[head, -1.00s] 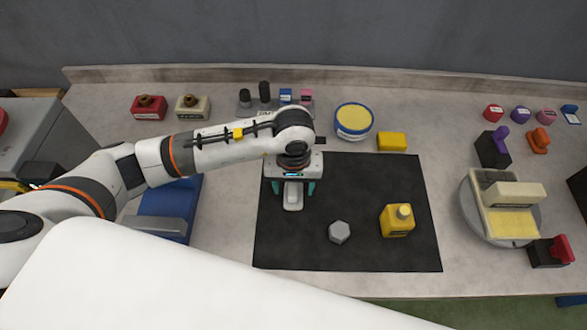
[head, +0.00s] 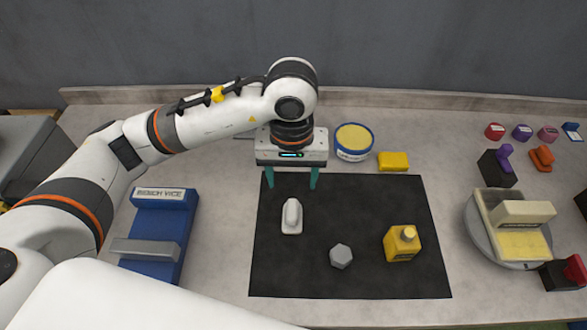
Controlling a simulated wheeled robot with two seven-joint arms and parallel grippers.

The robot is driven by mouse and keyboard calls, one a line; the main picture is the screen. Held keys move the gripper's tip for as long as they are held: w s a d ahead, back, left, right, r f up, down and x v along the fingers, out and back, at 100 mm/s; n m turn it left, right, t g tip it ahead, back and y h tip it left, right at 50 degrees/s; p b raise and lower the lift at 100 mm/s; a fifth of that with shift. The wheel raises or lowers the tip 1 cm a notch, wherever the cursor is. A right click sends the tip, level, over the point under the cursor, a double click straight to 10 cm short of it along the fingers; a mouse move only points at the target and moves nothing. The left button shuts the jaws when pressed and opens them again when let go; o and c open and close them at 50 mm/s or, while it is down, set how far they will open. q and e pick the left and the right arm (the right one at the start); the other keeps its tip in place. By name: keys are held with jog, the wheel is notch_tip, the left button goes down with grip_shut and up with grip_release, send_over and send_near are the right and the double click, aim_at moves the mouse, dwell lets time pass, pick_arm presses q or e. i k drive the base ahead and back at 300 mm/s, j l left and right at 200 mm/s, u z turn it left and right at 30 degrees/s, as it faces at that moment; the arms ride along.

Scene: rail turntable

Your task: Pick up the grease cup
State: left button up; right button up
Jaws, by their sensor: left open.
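No readable label marks a grease cup, so I cannot tell for sure which piece it is. On the black mat (head: 330,280) are a pale upright-looking piece on a small base (head: 291,217), a grey hexagonal piece (head: 340,256) and a yellow block with a round knob on top (head: 402,244). A blue round tub with yellow contents (head: 354,142) stands behind the mat. My left gripper (head: 292,182) is open and empty, its teal fingers apart above the mat's far edge, beyond the pale piece. My right gripper is not in view.
A blue bench vice (head: 170,225) stands left of the mat. The mat's front is clear.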

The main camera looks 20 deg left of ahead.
aim_at(401, 243)
jog(key=k, duration=1.5)
